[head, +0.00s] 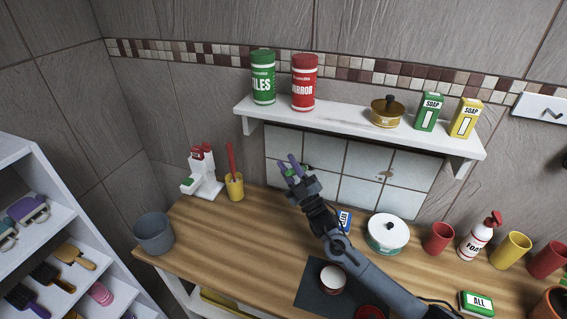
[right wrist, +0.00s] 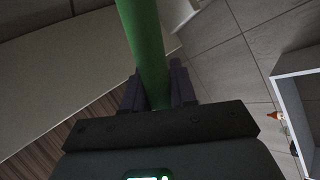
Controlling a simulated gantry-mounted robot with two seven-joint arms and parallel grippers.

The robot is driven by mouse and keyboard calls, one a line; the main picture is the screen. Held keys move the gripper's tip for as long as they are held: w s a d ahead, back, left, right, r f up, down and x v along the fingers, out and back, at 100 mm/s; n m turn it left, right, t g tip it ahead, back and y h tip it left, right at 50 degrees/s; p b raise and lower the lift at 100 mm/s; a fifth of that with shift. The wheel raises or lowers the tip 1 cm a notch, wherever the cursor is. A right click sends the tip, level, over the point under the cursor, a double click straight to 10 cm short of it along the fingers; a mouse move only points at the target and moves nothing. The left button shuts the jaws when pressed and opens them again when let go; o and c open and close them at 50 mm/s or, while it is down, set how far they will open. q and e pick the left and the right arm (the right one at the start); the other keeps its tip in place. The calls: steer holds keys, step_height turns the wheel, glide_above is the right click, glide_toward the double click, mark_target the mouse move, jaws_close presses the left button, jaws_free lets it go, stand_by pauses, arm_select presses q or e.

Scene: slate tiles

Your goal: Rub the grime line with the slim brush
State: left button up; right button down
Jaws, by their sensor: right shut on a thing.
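My right gripper (head: 290,166) is raised in front of the pale tile panel (head: 362,190) under the wall shelf. In the right wrist view, its fingers (right wrist: 160,88) are shut on a slim green handle (right wrist: 144,40), which I take to be the slim brush. Its bristle end cannot be made out, and only a small bit of green shows at the fingers in the head view. Small dark marks (head: 385,174) show on the right part of the panel; I cannot tell whether they are the grime line. The gripper and forearm hide part of the panel. My left gripper is out of view.
The white shelf (head: 340,130) juts out above the panel, bearing canisters, a pot and soap boxes. A yellow cup (head: 234,188) with a red-handled tool and a white holder (head: 203,180) stand left on the wooden counter (head: 215,235). A white lidded pot (head: 387,236) stands to the right.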

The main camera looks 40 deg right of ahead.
steer(key=shift+s+d+r+p, duration=0.1)
steer(key=shift+s+d+p, duration=0.35)
steer(key=shift+s, duration=0.3)
steer(key=shift+s+d+p, duration=0.45)
steer(key=shift+s+p, duration=0.1)
steer(key=shift+s, duration=0.3)
